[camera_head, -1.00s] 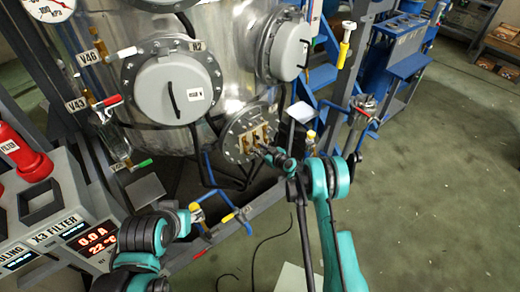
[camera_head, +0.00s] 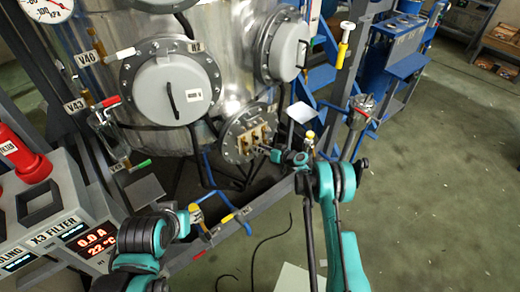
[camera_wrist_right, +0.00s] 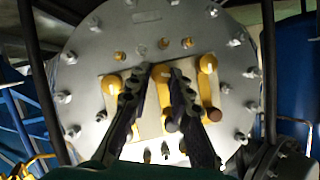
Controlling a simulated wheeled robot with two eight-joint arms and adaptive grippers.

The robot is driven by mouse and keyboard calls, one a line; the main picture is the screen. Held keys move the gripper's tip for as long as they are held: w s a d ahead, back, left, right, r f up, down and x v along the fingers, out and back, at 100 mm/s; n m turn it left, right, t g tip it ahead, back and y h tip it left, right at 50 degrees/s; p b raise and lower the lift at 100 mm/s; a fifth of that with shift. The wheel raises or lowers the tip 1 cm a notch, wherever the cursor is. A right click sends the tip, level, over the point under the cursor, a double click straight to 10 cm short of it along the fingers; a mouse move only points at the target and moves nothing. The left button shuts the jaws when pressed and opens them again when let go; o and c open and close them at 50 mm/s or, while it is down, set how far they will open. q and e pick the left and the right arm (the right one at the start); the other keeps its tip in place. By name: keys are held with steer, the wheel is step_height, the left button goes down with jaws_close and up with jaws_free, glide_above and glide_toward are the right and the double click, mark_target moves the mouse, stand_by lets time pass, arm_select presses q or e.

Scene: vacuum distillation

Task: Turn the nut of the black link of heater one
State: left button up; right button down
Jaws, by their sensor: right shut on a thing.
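The heater flange (camera_head: 232,146) is a round grey bolted plate low on the steel vessel, with brass terminals (camera_head: 257,134) on it. In the right wrist view the flange (camera_wrist_right: 85,110) fills the middle, with yellow terminal posts (camera_wrist_right: 208,64) on pale plates. My right gripper (camera_head: 268,149) reaches the terminals from the lower right. In the wrist view its two dark fingers (camera_wrist_right: 161,72) stand either side of the middle upper post and are shut on a small nut there, mostly hidden by the fingers. I cannot clearly make out the black link. My left gripper (camera_head: 188,217) is small and unclear at lower left.
A large capped port (camera_head: 165,92) is above left of the flange. Blue pipework with a yellow valve handle (camera_head: 228,217) lies below it, close to my left arm. A control panel (camera_head: 75,240) stands at lower left. The green floor at right is open.

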stand_by(0.4)
steer(key=c, duration=1.4)
jaws_free()
steer(key=shift+d, duration=0.1)
steer(key=v, duration=1.1)
steer(key=shift+s+d, duration=0.25)
steer(key=shift+d, duration=0.05)
